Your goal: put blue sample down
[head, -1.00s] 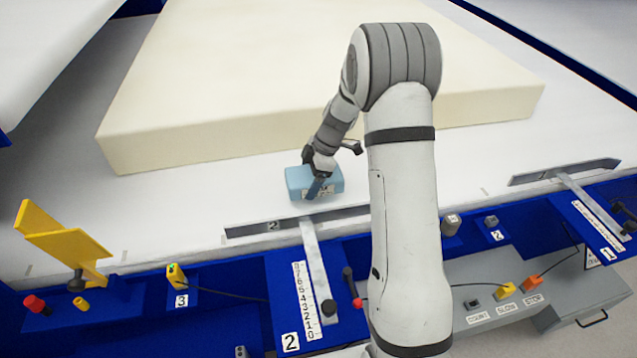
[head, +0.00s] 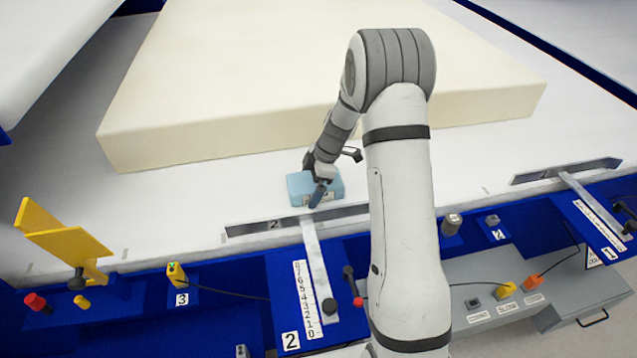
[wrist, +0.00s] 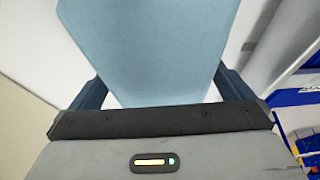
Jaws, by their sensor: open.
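The blue sample (head: 300,186) is a light blue block on the white table surface (head: 240,200), in front of the large cream foam block and just behind the flat grey bar marked 2. My gripper (head: 318,182) is down at the sample from above. In the wrist view the sample (wrist: 150,45) fills the space between my two dark fingers (wrist: 155,92). The gripper is open, with a finger on either side of the sample. The fingertips and the sample's underside are hidden, so exact contact cannot be told.
The cream foam block (head: 210,135) lies behind the sample. The grey bar marked 2 (head: 250,228) runs just in front of it. A yellow bracket (head: 65,243) stands at the left. A grey control box (head: 490,275) is at the front right. White table left of the sample is clear.

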